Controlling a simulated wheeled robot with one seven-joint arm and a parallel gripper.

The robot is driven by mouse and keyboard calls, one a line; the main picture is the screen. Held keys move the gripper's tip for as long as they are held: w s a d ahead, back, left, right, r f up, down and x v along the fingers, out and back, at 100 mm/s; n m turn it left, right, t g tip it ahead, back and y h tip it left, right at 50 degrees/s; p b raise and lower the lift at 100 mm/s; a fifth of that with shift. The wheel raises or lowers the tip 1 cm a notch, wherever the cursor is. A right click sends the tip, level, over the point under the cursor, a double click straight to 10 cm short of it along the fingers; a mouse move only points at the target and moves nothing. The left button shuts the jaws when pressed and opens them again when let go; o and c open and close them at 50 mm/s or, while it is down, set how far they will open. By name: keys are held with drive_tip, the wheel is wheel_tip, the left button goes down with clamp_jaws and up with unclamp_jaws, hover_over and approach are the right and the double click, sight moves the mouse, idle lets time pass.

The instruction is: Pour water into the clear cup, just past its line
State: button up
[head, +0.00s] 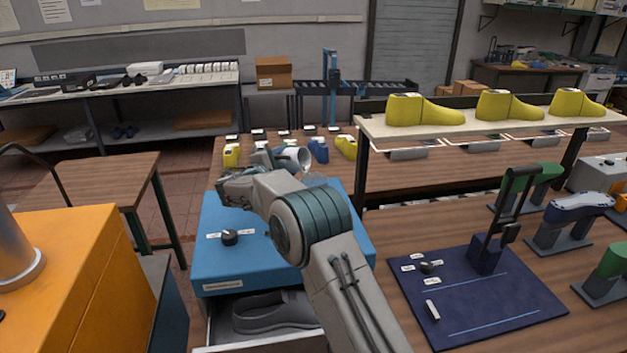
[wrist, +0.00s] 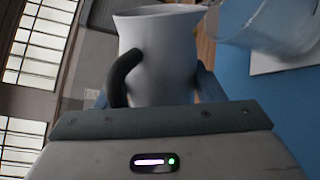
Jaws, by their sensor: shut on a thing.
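A white pitcher (wrist: 165,50) with a dark handle (wrist: 122,75) is held between the fingers of my gripper (wrist: 155,88). In the head view the pitcher (head: 294,157) is tipped well over, its mouth facing right. The clear cup (head: 314,180) is just right of and below that mouth, on the blue bench top (head: 270,262). In the wrist view the clear cup (wrist: 268,25) is at the upper right, close to the pitcher's rim. I cannot make out the cup's line, a stream or the water level. My arm hides much of my gripper in the head view.
A black knob (head: 229,237) with labels is on the blue top, above an open drawer (head: 275,315). Several yellow and blue shoe lasts (head: 318,150) stand behind. A shelf with yellow lasts (head: 420,109) and a dark blue mat (head: 480,300) are at the right.

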drive_tip(key=shift+w+d+r+m, duration=0.1)
drive_tip(key=shift+r+m, duration=0.3)
drive_tip(key=shift+m, duration=0.1)
drive_tip(key=shift+d+b, duration=0.1)
drive_tip(key=shift+b, duration=0.45)
drive_tip(key=shift+s+d+r+m+b, duration=0.25)
drive_tip(key=shift+m+b, duration=0.25)
drive_tip(key=shift+b, duration=0.85)
drive_tip(key=shift+w+r, duration=0.1)
drive_tip(key=shift+b, duration=0.4)
drive_tip(key=shift+d+r, duration=0.1)
drive_tip(key=shift+r, duration=0.1)
